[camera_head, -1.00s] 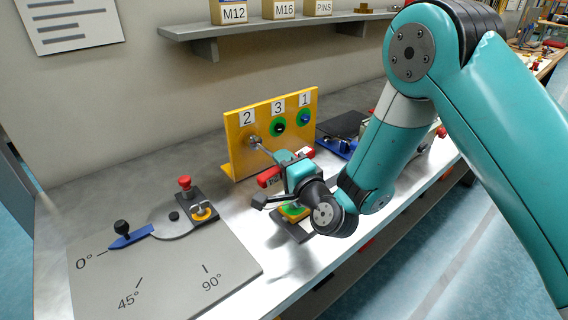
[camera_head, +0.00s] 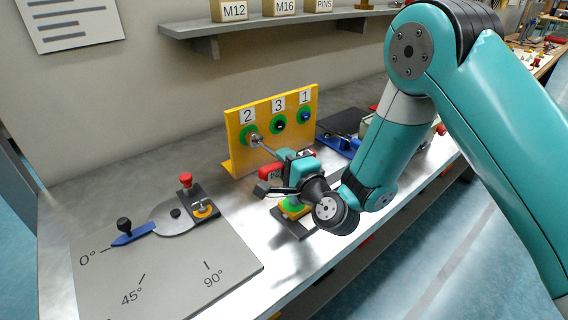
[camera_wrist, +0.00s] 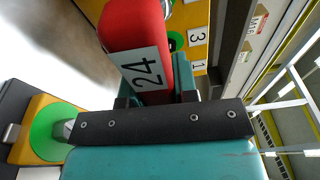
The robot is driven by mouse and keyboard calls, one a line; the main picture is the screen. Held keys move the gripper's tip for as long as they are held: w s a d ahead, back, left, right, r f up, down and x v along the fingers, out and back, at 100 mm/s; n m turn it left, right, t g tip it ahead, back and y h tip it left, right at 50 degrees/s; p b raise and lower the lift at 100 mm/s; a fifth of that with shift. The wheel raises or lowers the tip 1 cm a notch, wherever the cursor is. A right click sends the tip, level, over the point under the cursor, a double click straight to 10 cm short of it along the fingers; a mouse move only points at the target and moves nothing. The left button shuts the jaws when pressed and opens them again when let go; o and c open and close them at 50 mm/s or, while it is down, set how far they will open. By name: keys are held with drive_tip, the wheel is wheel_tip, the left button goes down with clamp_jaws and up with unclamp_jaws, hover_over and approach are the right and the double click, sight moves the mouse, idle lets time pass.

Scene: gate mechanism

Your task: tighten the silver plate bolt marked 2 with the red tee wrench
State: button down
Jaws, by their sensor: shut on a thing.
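The yellow upright plate (camera_head: 236,158) carries bolts labelled 2, 3 and 1 from left to right. The silver bolt (camera_head: 254,138) under label 2 sits in front of a green ring. The red tee wrench (camera_head: 270,172) has its grey shaft running from my gripper to this bolt, and its tip appears to meet it; the exact seating is too small to tell. My gripper (camera_head: 290,165) is shut on the wrench at its crossbar. In the wrist view the red handle (camera_wrist: 135,30), labelled 24, lies across my jaws; the bolt 2 head is hidden there.
A grey angle board (camera_head: 165,270) with a blue pointer (camera_head: 132,236) lies at the left. A yellow and green block (camera_head: 293,208) stands below my gripper, and shows in the wrist view (camera_wrist: 50,132). A blue fixture (camera_head: 338,146) stands right of the plate. A shelf (camera_head: 265,26) hangs behind.

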drive_tip(key=shift+s+d+b, duration=0.2)
drive_tip(key=shift+s+b, duration=0.1)
drive_tip(key=shift+b, duration=0.35)
drive_tip(key=b, duration=0.1)
drive_tip(key=s+d+b, duration=0.1)
drive_tip(key=b, duration=0.1)
drive_tip(key=shift+s+f, duration=0.1)
drive_tip(key=shift+f, duration=0.2)
drive_tip(key=b+v, duration=0.2)
drive_tip(key=b, duration=0.1)
drive_tip(key=shift+d, duration=0.2)
drive_tip(key=shift+s+d+r+b, duration=0.1)
drive_tip(key=shift+s+d+b, duration=0.25)
drive_tip(key=shift+b, duration=0.3)
drive_tip(key=shift+s+r, duration=0.15)
